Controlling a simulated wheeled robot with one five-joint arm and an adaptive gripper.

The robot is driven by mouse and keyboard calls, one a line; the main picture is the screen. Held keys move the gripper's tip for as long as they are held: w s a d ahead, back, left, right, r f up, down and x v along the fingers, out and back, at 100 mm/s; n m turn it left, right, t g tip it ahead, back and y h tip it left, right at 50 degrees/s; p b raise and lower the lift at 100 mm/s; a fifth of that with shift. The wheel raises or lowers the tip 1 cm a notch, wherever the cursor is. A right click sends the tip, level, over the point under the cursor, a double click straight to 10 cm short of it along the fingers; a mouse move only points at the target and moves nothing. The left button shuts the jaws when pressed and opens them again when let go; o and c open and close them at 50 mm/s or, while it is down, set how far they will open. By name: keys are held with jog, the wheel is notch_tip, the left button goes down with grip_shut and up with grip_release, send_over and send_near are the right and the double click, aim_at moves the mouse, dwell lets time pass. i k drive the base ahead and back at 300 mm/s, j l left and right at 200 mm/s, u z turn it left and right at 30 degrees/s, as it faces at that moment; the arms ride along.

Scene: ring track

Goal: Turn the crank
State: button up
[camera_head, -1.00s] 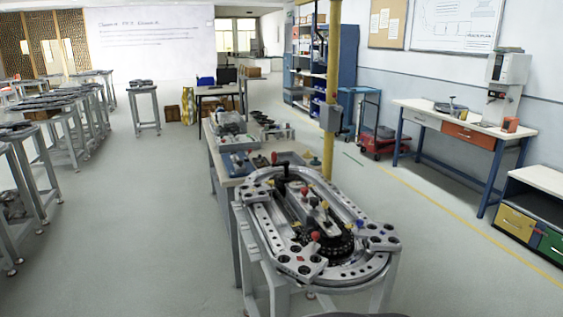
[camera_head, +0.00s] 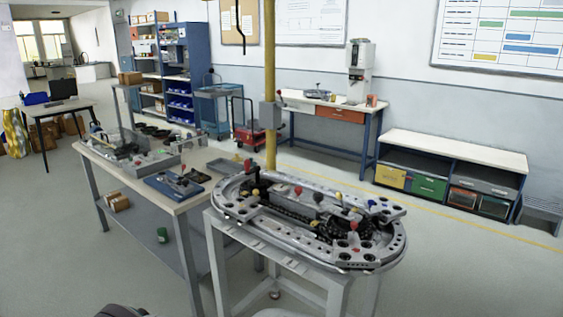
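The oval grey metal ring track (camera_head: 352,258) stands on a light grey metal stand (camera_head: 310,285) just right of the picture's middle. Its rails carry metal blocks with round holes. A dark upright handle (camera_head: 248,167), which looks like the crank, rises at its far left end. Which part is the crank is too small to tell for sure.
A workbench (camera_head: 180,202) with trays and parts stands close to the left of the track. A yellow post (camera_head: 269,80) rises behind it. A white-topped bench (camera_head: 318,102) and a low cabinet (camera_head: 455,150) line the right wall. Floor is clear right of the track.

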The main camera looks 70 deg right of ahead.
aim_at(258, 183)
jog(key=i+l+z, duration=0.15)
jog(key=i+z, duration=0.3)
jog(key=i, duration=0.35)
jog(key=i+j+z, duration=0.1)
jog(key=i+z, duration=0.35)
jog(key=i, duration=0.35)
